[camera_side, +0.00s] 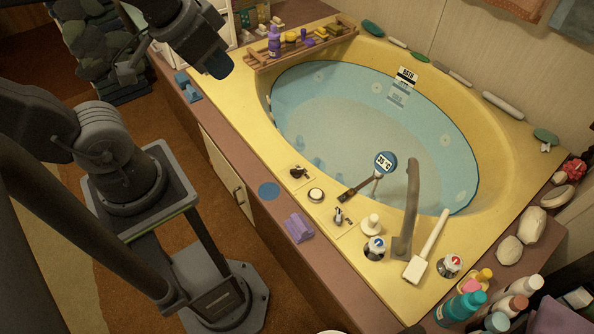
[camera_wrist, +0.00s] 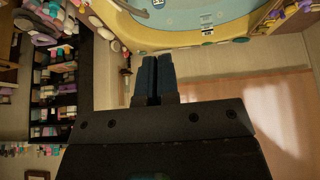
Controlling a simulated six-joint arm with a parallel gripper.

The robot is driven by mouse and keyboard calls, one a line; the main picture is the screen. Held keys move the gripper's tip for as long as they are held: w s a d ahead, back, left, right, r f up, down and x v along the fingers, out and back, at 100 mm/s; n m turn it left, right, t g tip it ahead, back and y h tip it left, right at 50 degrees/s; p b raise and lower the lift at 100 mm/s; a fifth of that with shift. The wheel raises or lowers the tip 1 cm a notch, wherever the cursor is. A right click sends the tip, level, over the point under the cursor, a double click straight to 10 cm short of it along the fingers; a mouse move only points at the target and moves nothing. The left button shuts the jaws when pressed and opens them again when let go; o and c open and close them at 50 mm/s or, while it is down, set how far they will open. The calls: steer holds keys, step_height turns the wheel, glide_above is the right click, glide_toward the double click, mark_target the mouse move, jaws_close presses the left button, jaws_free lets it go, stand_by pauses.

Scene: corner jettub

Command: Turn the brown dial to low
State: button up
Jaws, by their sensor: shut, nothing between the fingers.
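A small dark brown dial (camera_side: 298,172) sits on the yellow tub deck, near the deck's front edge in the side view. Its markings are too small to read. A second small knob with a metallic look (camera_side: 340,215) stands further along the deck. My gripper (camera_side: 217,68) is high at the upper left, well apart from the dial, with its blue fingers together and empty. In the wrist view the blue fingers (camera_wrist: 157,58) also sit side by side, with the tub's yellow rim (camera_wrist: 185,38) beyond them. I cannot make out the dial there.
The water-filled tub (camera_side: 500,160) holds a round thermometer (camera_side: 385,161). A round white button (camera_side: 316,195), a curved faucet (camera_side: 408,205), a white brush (camera_side: 428,248) and two round taps stand on the deck. A wooden tray (camera_side: 262,66) with bottles spans the far end. Bottles crowd the lower right.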

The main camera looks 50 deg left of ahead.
steer(key=shift+o, duration=0.6)
steer(key=shift+w, duration=0.15)
steer(key=o, duration=0.6)
steer(key=shift+m+g, duration=0.7)
steer(key=shift+g, duration=0.1)
steer(key=w+f, duration=0.1)
steer(key=w, duration=0.2)
steer(key=w+a+f, duration=0.1)
steer(key=w, duration=0.3)
steer(key=w+a, duration=0.1)
steer(key=w, duration=0.3)
steer(key=shift+w+a+f, duration=0.1)
steer(key=shift+a+f, duration=0.15)
steer(key=shift+f, duration=0.15)
steer(key=shift+c, duration=0.2)
steer(key=m+g, duration=0.4)
glide_above(297, 169)
step_height(297, 169, down, 42)
step_height(297, 169, down, 14)
steer(key=shift+c, duration=0.2)
jaws_close()
